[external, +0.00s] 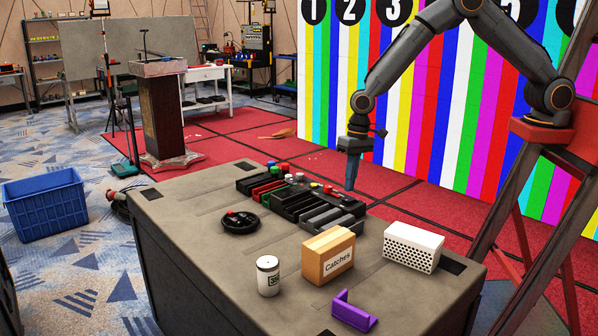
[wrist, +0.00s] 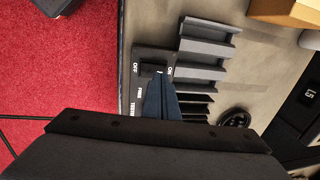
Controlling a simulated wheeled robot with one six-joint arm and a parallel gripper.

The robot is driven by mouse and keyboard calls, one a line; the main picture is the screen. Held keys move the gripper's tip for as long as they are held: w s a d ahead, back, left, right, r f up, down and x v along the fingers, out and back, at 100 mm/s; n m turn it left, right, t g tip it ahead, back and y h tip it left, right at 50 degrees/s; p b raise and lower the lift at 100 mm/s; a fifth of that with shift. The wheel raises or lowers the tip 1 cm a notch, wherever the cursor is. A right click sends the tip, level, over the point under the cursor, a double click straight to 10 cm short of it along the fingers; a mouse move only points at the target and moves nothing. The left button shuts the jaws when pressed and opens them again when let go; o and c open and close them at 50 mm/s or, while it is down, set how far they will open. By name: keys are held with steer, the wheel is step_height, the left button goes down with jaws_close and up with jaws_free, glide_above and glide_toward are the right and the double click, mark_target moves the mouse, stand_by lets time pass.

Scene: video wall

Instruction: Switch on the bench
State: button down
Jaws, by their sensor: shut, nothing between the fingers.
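The bench (external: 195,225) is a grey block with a row of black and grey trays and small coloured parts on top. My gripper (external: 350,188) points down over the far right end of the tray row. In the wrist view my gripper (wrist: 161,76) is shut and empty, its tips over or at the switch plate. The fingers hide part of the plate, so I cannot tell whether they touch it or how the switch is set.
Grey trays (wrist: 208,50) stand beside the plate. A Catches box (external: 328,255), a white perforated box (external: 413,247), a white canister (external: 268,276), a purple bracket (external: 354,311) and a black round dish (external: 240,221) stand on the bench. Red carpet lies beyond it.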

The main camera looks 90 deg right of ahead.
mark_target(350, 200)
steer(key=shift+w+a+f+p, duration=0.1)
steer(key=shift+f+p, duration=0.1)
steer(key=shift+f, duration=0.55)
steer(key=shift+w+a+f+p, duration=0.1)
steer(key=shift+f+p, duration=0.1)
steer(key=shift+f, duration=0.5)
steer(key=shift+w+a+f+b, duration=0.1)
steer(key=shift+f+b, duration=0.15)
steer(key=shift+b, duration=0.05)
steer(key=shift+s, duration=0.2)
steer(key=shift+s+d+p, duration=0.45)
steer(key=shift+d, duration=0.2)
steer(key=shift+r, duration=0.15)
